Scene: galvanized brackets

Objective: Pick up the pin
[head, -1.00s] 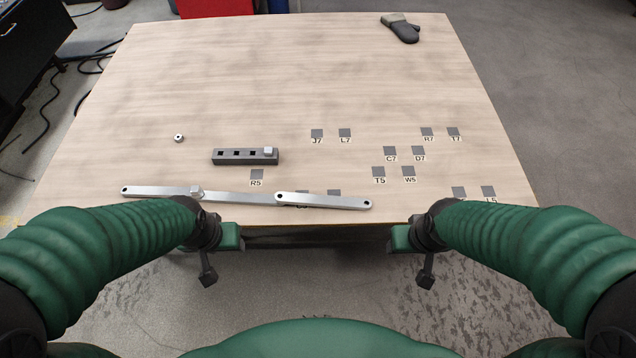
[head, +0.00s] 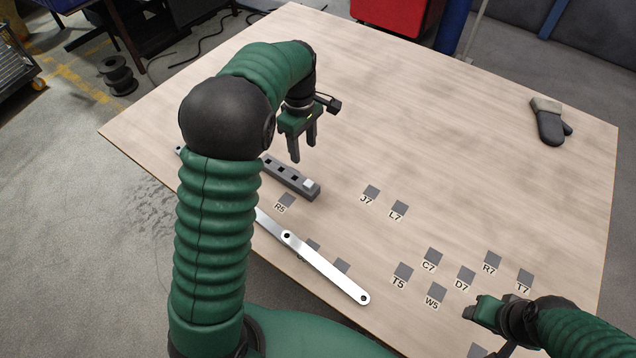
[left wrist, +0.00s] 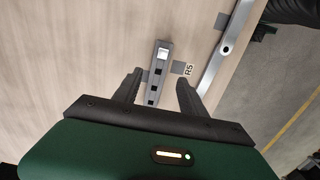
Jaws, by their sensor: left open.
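A silver square-headed pin (head: 308,184) stands in the end hole of a dark grey block (head: 287,177); the block's other holes look empty. In the left wrist view, the pin (left wrist: 163,54) and the block (left wrist: 153,88) show between the fingers. My left gripper (head: 302,150) is open and empty, pointing down above the table, just beyond the block in the head view. My left arm hides part of the block's surroundings. My right gripper (head: 483,318) is low at the lower right; its fingers are not clear.
A flat metal bar (head: 325,268) lies near the front edge; a second bar is mostly behind my left arm. Dark labelled squares (head: 403,271) are spread over the right front of the table (head: 440,130). A dark glove (head: 548,125) lies far right. The table's middle is clear.

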